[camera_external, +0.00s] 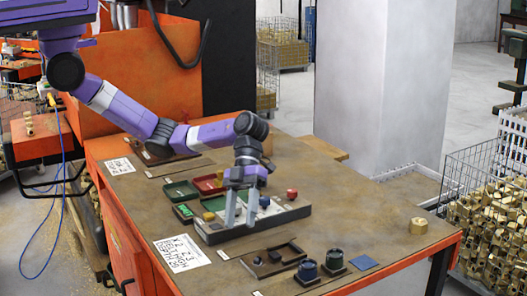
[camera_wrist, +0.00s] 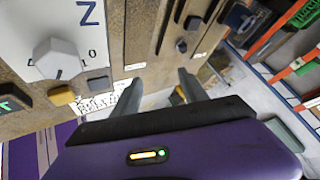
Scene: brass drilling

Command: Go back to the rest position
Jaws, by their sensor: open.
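My gripper (camera_external: 240,208) is at the end of the purple arm, pointing down at the control box (camera_external: 255,232) on the workbench (camera_external: 345,212). Its two grey fingers are apart with nothing between them. In the wrist view my gripper (camera_wrist: 158,92) is also open and empty. The control box's white panel (camera_wrist: 50,30) with a grey knob (camera_wrist: 55,58) and a yellow button (camera_wrist: 62,96) shows at the upper left there. Whether the fingers touch the box cannot be told.
Red (camera_external: 208,184) and green (camera_external: 180,190) trays lie behind the box. Dark blue and green round parts (camera_external: 307,269) stand at the front. A wire cage of brass parts (camera_external: 490,230) is beyond the bench. The bench's right middle is clear.

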